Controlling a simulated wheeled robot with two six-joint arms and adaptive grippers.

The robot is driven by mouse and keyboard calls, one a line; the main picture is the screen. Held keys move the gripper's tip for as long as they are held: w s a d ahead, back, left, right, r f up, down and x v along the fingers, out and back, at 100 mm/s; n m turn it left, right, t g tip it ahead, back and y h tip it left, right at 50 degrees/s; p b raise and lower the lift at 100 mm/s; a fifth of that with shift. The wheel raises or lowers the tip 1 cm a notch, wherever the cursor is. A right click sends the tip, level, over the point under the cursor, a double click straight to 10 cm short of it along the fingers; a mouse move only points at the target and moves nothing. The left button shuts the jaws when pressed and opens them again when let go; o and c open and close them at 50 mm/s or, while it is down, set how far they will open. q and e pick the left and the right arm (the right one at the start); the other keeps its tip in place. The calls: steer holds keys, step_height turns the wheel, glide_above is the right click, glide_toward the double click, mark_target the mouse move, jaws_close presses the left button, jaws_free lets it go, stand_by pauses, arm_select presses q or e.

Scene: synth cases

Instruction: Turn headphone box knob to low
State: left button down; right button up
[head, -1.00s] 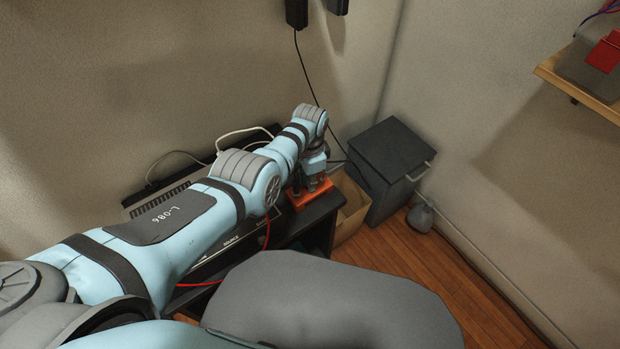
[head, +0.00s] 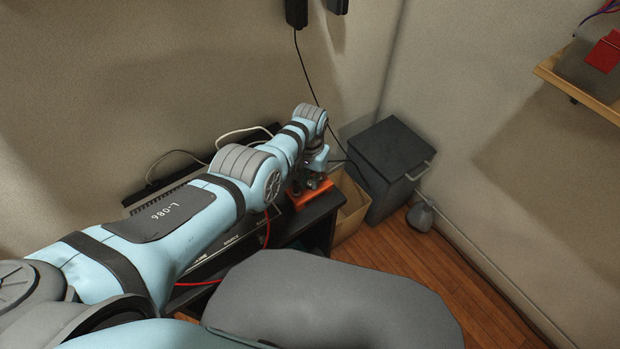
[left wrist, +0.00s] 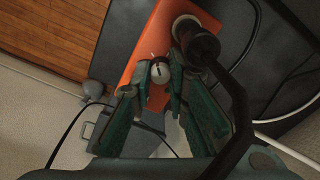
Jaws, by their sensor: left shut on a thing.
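The orange headphone box (head: 301,202) sits on the right end of the dark stand, partly hidden under my left gripper (head: 312,184). In the left wrist view the box (left wrist: 150,38) fills the top middle. Its small pale knob (left wrist: 159,72), with a dark pointer mark, lies between the fingertips of my left gripper (left wrist: 158,77). The jaws are shut on the knob. A thick black plug with its cable (left wrist: 200,47) stands in the box beside the knob, close to the right finger. The knob's setting marks cannot be read. My right gripper is not in view.
A flat audio unit (head: 215,262) lies on the dark stand (head: 318,215), left of the box. A cardboard box (head: 352,208) and a dark grey bin (head: 392,160) stand right of it. Red, white and black cables run around the stand.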

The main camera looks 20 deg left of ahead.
mark_target(310, 182)
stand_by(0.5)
arm_select(q)
steer(key=c, duration=1.8)
jaws_free()
step_height(310, 182, up, 12)
